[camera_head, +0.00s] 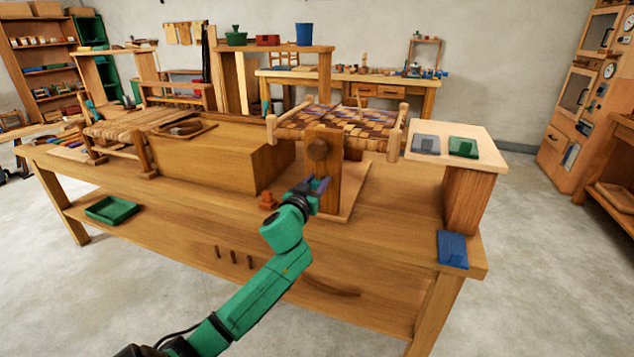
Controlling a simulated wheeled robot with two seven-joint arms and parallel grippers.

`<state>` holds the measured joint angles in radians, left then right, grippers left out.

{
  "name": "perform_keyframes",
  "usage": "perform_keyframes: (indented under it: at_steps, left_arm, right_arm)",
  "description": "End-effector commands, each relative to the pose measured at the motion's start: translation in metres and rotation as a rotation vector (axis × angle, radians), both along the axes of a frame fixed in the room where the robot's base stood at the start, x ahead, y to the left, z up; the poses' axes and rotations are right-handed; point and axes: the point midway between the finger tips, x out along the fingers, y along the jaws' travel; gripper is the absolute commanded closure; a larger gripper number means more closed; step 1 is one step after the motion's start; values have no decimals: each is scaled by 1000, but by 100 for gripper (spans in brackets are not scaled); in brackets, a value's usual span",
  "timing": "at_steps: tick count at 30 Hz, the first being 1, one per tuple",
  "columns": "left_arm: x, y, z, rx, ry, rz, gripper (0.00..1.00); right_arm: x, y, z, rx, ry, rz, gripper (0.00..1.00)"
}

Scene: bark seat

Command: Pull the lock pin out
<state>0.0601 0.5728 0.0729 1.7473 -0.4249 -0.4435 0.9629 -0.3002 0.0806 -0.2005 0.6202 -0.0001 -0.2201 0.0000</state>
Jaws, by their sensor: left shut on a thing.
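A woven bark seat frame (340,122) is held on a wooden stand with an upright post (329,193) on the workbench. A round wooden knob (318,149) sits on the front of the post. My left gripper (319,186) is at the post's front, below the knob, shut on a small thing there. This looks to be the lock pin, but the fingers hide it, and I cannot tell how deep it sits in the post. A small reddish-brown piece (268,200) stands on the bench just left of the gripper. My right gripper is not in view.
The workbench (205,210) holds a big wooden box (215,155) left of the stand. A raised pale board (478,146) with a grey block (426,144) and a green block (463,147) stands at right. A blue block (453,249) lies at the right front corner, a green tray (112,209) at left.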

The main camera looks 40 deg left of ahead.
Motion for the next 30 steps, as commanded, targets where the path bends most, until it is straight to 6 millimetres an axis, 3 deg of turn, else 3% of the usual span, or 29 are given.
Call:
perform_keyframes:
  at_steps: [4, 10, 18, 19, 21, 30]
  left_arm:
    - [-3, -2, 0, -3, 1, -1, 100]
    - [-25, -10, 0, -5, 2, -2, 100]
    - [-26, -10, -2, -1, 3, -1, 100]
    - [-26, -10, -2, -1, 3, -1, 50]
    - [-26, -10, -2, -1, 3, -1, 28]
    - [-27, -10, -1, 0, 1, 0, 28]
  right_arm:
    - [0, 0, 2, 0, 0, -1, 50]
    - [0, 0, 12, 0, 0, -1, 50]
    - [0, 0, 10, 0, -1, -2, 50]
    - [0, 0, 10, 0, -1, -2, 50]
    - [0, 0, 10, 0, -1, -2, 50]
    - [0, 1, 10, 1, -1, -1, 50]
